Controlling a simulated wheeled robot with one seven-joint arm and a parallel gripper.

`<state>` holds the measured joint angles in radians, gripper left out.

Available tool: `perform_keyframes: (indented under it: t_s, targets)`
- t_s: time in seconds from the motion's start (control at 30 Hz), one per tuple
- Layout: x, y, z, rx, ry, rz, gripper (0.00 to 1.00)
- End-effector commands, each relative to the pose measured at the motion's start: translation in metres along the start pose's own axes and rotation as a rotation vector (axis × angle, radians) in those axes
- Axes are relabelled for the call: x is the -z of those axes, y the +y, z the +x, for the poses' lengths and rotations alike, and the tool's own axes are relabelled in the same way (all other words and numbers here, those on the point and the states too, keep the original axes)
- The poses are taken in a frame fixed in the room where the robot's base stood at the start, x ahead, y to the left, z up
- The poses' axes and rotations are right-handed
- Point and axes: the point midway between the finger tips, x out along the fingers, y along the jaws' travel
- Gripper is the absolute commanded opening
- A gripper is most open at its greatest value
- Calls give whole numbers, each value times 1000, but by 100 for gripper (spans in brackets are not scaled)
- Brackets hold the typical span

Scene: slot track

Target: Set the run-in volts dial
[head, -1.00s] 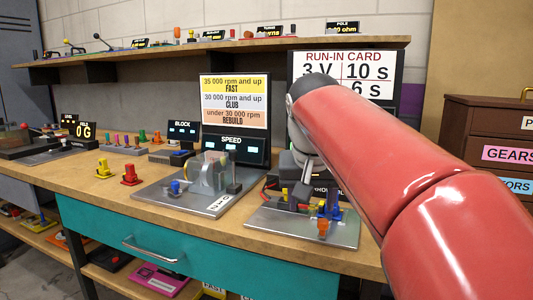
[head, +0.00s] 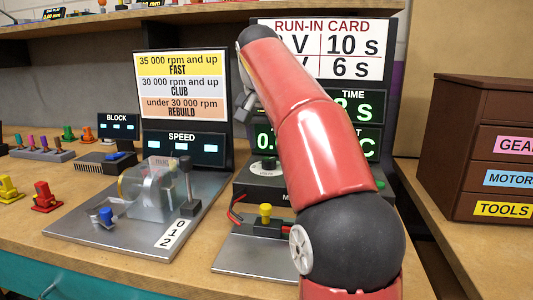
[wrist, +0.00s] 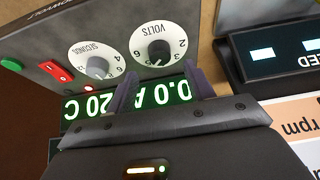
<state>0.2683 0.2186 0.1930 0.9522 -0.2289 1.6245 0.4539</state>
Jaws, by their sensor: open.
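The volts dial (wrist: 158,47) is a white numbered disc with a dark round knob, upside down in the wrist view. In the head view the dial (head: 263,167) shows on the low grey power unit, left of my arm. I cannot read its pointer setting surely. My gripper (wrist: 160,88) is open and empty, its two dark fingers pointing toward the panel just short of the volts dial, apart from the knob. The run-in card (head: 335,30) is partly covered by my arm; "10 s" and "6 s" show.
The seconds dial (wrist: 97,65) sits beside the volts dial, with a red switch (wrist: 54,73) and green button (wrist: 12,66) beyond. The speed stand (head: 182,143) with its clear-covered rig is at left. A metal plate with a yellow-topped clamp (head: 265,212) lies in front.

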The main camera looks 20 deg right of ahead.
Motion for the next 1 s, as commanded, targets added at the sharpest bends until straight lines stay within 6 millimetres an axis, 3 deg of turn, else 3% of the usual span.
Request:
perform_keyframes:
  t_s: [0.1,0.3,0.67,1.0]
  targets:
    - [0,1,21,-2,-2,0,53]
    - [0,0,44,0,-1,-1,53]
    - [0,0,50,1,1,-1,53]
    - [0,0,50,1,1,-1,9]
